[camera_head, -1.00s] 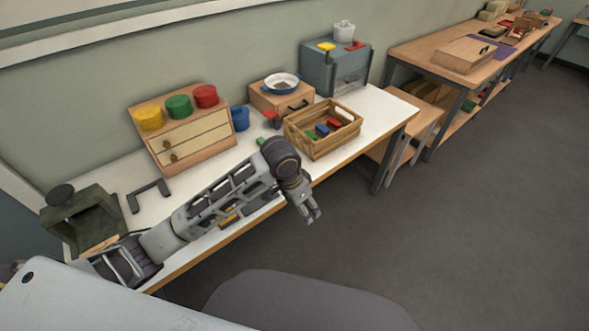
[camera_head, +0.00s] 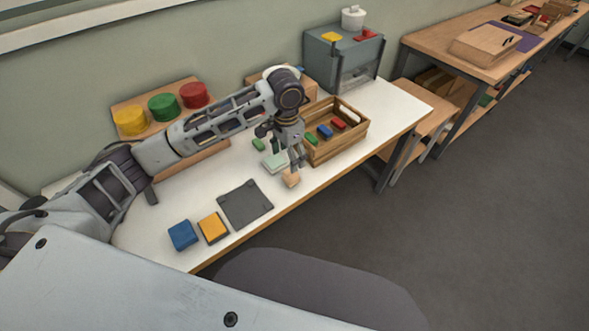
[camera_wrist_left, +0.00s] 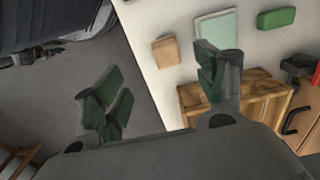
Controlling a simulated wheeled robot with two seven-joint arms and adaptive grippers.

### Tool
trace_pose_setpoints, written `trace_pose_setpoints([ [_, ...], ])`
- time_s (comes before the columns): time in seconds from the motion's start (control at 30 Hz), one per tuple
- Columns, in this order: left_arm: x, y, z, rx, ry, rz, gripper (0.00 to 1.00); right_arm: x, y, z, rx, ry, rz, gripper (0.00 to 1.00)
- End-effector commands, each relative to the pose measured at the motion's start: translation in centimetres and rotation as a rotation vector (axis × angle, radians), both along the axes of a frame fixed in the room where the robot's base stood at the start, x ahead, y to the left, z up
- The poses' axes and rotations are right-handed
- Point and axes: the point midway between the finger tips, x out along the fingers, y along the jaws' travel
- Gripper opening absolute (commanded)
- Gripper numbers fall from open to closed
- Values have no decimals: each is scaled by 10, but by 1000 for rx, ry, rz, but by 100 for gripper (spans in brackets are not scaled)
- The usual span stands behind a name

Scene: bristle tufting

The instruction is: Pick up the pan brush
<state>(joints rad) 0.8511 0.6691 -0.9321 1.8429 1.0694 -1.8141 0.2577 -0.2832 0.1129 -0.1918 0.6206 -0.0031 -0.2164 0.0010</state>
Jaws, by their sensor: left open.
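No object shows clear bristles, so I cannot tell which one is the pan brush. A small tan block (camera_head: 291,178) lies near the front edge of the white table, just below my left gripper (camera_head: 287,160). The block also shows in the left wrist view (camera_wrist_left: 166,51), beyond the gap between the fingers. A pale green rectangular piece (camera_head: 275,161) lies beside it, close to the left finger; it is at the top of the wrist view (camera_wrist_left: 216,27). My left gripper (camera_wrist_left: 160,90) is open and empty, with dark green finger pads. My right gripper is not in view.
A wooden crate (camera_head: 351,148) with coloured blocks stands right of the gripper. A small green block (camera_head: 258,144) lies behind. A dark grey mat (camera_head: 245,204), an orange block (camera_head: 213,228) and a blue block (camera_head: 183,235) lie front left. A grey cabinet (camera_head: 318,62) stands at the back.

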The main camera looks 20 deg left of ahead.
Motion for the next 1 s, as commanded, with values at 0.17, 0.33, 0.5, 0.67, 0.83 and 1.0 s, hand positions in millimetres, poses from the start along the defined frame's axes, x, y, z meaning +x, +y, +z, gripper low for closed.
trace_pose_setpoints([
  [0.17, 4, 7, 5, 11, 8, 11, 71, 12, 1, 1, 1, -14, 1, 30],
  [0.33, 4, 7, 6, 13, 9, 12, 71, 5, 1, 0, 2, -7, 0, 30],
  [0.5, 4, 7, 6, 13, 8, 12, 71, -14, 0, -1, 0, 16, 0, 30],
  [0.67, 4, 7, 1, 12, 9, 12, 71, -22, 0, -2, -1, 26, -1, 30],
  [0.83, 4, 7, -14, 13, 10, 12, 71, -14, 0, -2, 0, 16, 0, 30],
  [1.0, 4, 7, -36, 13, 10, 12, 71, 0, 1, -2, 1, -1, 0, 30],
])
